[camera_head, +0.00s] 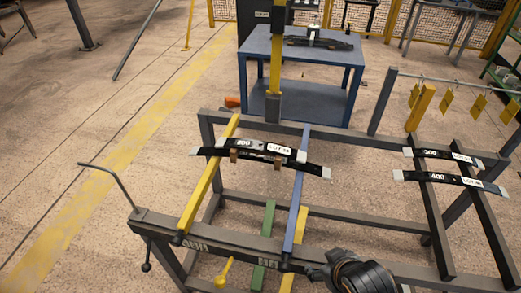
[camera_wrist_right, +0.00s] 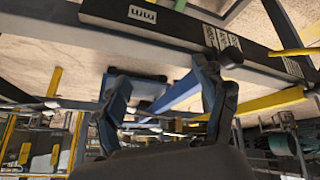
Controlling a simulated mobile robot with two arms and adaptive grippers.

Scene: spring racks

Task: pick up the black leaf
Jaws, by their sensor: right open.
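Several black leaves with grey ends lie on the rack. At the right, a far leaf (camera_head: 440,155) and a near leaf (camera_head: 438,177) lie across dark bars. My right gripper (camera_head: 318,272) is low in the head view, at the rack's front rail, away from the leaves. In the right wrist view my right gripper (camera_wrist_right: 168,100) has its fingers apart with nothing between them. My left gripper is not in view.
The grey front rail (camera_head: 215,248) runs close by my right gripper. A bent grey rod (camera_head: 118,183) sticks out left. Behind stands a blue table (camera_head: 262,47) bearing another black leaf (camera_head: 335,46). Yellow tags (camera_head: 479,103) hang at right. Floor at left is open.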

